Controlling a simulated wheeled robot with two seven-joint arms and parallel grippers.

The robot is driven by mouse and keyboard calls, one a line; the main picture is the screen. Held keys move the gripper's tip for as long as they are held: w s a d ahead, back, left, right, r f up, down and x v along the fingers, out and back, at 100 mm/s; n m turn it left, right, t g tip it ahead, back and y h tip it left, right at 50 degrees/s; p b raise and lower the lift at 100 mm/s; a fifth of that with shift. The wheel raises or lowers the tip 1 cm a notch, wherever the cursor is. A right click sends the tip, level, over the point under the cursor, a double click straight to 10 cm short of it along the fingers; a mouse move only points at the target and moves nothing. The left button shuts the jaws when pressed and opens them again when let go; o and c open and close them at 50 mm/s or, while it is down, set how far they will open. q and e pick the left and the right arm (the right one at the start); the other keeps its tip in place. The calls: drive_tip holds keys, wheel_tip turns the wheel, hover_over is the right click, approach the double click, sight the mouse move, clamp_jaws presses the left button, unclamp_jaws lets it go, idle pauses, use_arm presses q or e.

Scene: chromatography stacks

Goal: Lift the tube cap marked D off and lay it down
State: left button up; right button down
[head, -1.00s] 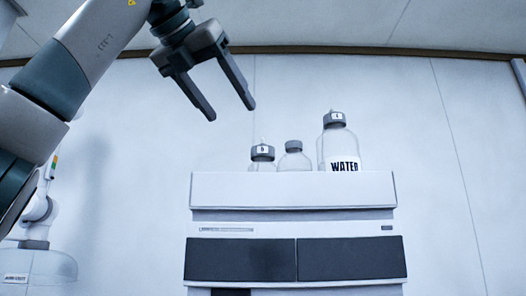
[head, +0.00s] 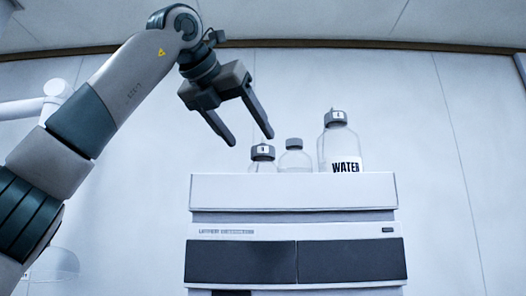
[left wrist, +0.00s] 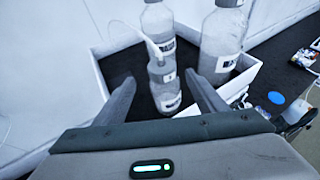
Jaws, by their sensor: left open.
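Three clear bottles with grey caps stand on top of the instrument stack in the head view. The left one's cap (head: 262,152) has a small white label whose letter I cannot read surely. The middle cap (head: 294,143) shows no label. The tall WATER bottle's cap (head: 336,117) has a label too small to read, so I cannot tell which is D. My left gripper (head: 251,141) is open and empty, its fingertips just above and left of the left cap. In the left wrist view, a small bottle (left wrist: 165,92) lies between the open fingers. My right gripper is not in view.
The bottles stand in a white-walled tray (head: 300,192) on the stack, with dark front panels (head: 240,261) below. In the left wrist view the larger bottle (left wrist: 222,45) stands close by on the right. A dark bench surface (left wrist: 278,75) with small items lies beyond the tray.

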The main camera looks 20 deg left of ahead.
sight(257, 146)
use_arm(q)
drive_tip(key=p+x, duration=0.2)
drive_tip(key=x, duration=0.3)
drive_tip(key=shift+d, duration=0.15)
drive_tip(key=shift+s, duration=0.1)
drive_tip(key=c, duration=1.2)
